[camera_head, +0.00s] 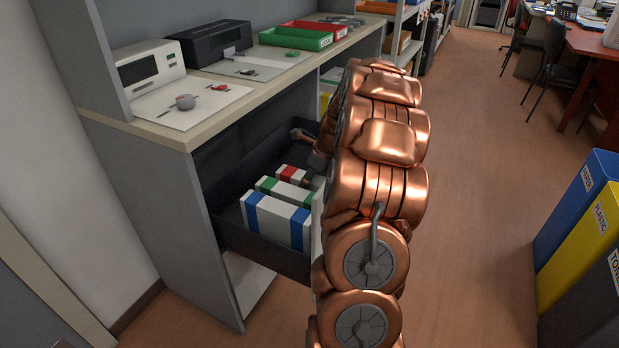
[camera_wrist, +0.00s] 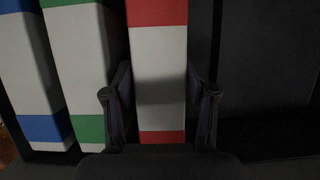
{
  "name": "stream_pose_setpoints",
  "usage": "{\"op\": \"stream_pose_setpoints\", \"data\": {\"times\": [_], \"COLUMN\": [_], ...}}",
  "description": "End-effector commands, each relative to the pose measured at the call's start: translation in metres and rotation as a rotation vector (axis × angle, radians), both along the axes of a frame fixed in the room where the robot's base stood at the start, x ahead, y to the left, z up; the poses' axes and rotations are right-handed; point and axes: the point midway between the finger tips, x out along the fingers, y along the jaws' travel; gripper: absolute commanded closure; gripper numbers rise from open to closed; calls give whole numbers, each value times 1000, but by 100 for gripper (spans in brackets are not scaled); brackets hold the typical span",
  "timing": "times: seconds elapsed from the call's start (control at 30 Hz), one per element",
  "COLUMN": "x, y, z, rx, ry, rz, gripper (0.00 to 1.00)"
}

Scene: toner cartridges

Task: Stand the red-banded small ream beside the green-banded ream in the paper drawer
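The red-banded small ream (camera_head: 292,174) stands upright in the open paper drawer (camera_head: 262,247). The green-banded ream (camera_head: 283,190) stands to its left in the wrist view (camera_wrist: 82,70), with a narrow dark gap between them. My gripper (camera_wrist: 160,90) is down at the red-banded ream, which also shows in the wrist view (camera_wrist: 160,65). One finger is on each side of it, the left one in the gap toward the green-banded ream. Both fingertips lie very close to the ream's sides; whether they press on it I cannot tell. In the head view my arm hides part of the gripper.
A blue-banded ream (camera_head: 272,219) stands beyond the green-banded one, at the drawer's front. In the wrist view the drawer floor right of the red-banded ream is empty (camera_wrist: 265,75). The counter (camera_head: 190,137) above holds devices, sheets and trays. Bins (camera_head: 585,220) stand at the right.

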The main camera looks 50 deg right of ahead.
Motion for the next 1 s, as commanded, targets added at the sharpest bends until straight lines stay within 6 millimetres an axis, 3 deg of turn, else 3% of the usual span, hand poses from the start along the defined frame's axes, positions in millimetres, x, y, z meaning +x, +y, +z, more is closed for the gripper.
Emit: {"op": "stream_pose_setpoints", "data": {"times": [0.43, 0.67, 1.0], "x": [0, -10, -32], "y": [0, -2, -10], "z": [1, 25, 85], "rx": [1, 2, -1], "ry": [1, 0, -1], "rz": [0, -1, -3], "gripper": [38, 38, 38]}}
